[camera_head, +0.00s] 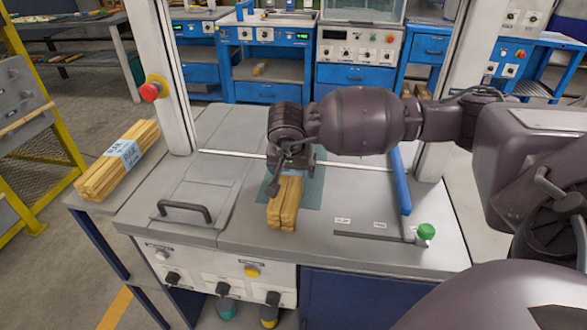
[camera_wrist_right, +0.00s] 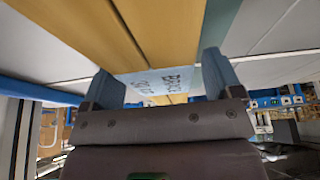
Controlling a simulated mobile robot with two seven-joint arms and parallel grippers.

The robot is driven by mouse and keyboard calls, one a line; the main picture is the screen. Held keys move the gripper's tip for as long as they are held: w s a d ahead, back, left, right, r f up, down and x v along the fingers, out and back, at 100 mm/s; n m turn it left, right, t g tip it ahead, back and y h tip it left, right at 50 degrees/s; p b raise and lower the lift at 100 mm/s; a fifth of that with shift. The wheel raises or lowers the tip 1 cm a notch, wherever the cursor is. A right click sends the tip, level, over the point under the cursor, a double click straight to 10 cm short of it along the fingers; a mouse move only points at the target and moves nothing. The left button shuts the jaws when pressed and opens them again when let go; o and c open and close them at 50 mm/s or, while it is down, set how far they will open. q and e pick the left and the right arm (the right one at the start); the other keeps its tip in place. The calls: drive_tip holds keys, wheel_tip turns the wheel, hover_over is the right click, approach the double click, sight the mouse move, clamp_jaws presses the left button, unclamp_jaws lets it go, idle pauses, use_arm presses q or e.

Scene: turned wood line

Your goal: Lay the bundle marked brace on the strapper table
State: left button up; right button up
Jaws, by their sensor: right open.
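A bundle of light wooden sticks (camera_head: 283,215) lies on the strapper table (camera_head: 330,258), partly over a dark green mat (camera_head: 312,194). My right gripper (camera_head: 288,180) is open just above this bundle and hides its far part. In the right wrist view, the bundle's pale blue label (camera_wrist_right: 160,80) shows lettering that seems to begin "BRA"; the rest is hard to read. The fingers of my right gripper (camera_wrist_right: 163,85) stand apart on either side of the label; I cannot tell whether they touch the wood. My left gripper is out of view.
Another labelled bundle (camera_head: 120,160) lies on the grey side surface at the left. A blue bar (camera_head: 400,180) and a green knob (camera_head: 426,232) are on the table's right. A white frame with a red button (camera_head: 150,91) rises at the left. Blue benches (camera_head: 265,70) stand behind.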

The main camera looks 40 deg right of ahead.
drive_tip(key=p+v, duration=0.1)
drive_tip(key=v, duration=0.9)
drive_tip(key=shift+r+p, duration=0.2)
drive_tip(key=shift+p, duration=0.2)
drive_tip(key=shift+s+a+r, duration=0.2)
drive_tip(key=shift+r, duration=0.15)
